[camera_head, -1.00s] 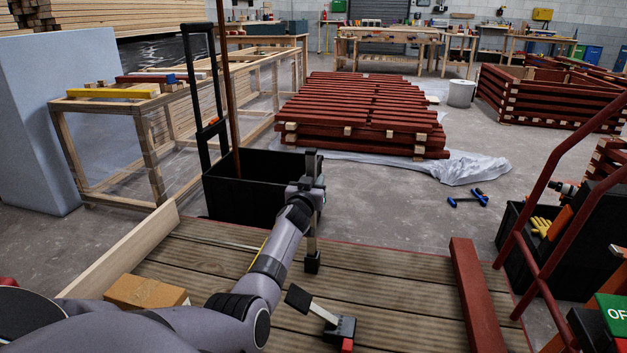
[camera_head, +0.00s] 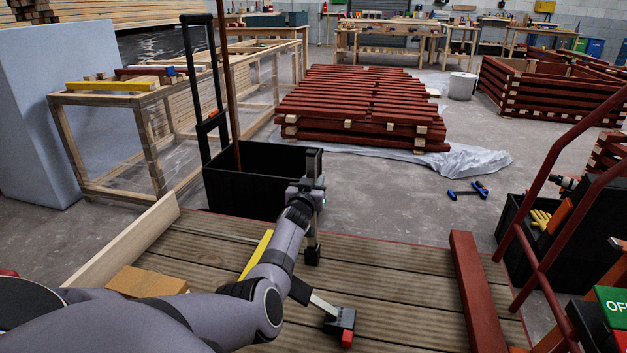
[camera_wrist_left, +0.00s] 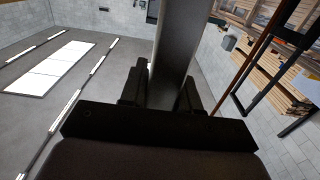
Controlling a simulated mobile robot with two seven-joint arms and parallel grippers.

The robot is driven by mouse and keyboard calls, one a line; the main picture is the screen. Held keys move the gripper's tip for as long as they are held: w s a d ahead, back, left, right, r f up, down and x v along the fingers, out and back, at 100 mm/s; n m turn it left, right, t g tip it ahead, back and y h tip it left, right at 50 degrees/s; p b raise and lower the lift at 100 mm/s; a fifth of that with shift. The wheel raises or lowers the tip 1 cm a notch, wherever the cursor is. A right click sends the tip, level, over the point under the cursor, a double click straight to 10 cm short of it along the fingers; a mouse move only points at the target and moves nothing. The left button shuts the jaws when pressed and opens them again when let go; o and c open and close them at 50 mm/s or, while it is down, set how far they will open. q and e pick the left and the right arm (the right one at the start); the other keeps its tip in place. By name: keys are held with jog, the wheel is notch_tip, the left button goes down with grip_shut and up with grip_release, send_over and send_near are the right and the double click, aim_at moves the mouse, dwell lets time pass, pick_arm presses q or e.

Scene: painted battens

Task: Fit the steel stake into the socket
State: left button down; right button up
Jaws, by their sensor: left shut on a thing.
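The steel stake (camera_head: 312,229) stands roughly upright in my left gripper (camera_head: 314,190). In the left wrist view, the grey stake (camera_wrist_left: 172,40) rises between the two dark fingers, which are shut on it. Below the gripper, a small black socket (camera_head: 312,256) sits on the plank deck. The stake's lower end meets the socket's top in the picture; I cannot tell whether it is inside or just above. My right gripper is not in view.
On the deck (camera_head: 390,290) are a black clamp-like piece (camera_head: 340,320) with a silver lever, a red batten (camera_head: 477,290), a wooden block (camera_head: 147,282) and a yellow bar (camera_head: 257,254). A black cart (camera_head: 255,190) stands behind the gripper. Red rails (camera_head: 545,215) bound the right.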

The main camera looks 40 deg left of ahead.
pick_arm(q)
jog(key=shift+f, duration=0.5)
jog(key=c, duration=0.8)
grip_release()
jog(key=shift+o, duration=0.3)
jog(key=shift+f, duration=0.15)
jog(key=p+v, duration=0.6)
jog(key=v, duration=0.1)
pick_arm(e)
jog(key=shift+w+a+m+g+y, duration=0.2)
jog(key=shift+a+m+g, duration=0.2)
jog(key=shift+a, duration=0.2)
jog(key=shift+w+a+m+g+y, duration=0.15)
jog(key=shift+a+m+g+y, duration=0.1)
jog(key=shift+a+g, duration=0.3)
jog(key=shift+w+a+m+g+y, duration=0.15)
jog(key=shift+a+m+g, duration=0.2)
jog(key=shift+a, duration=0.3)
pick_arm(q)
jog(key=shift+s, duration=0.1)
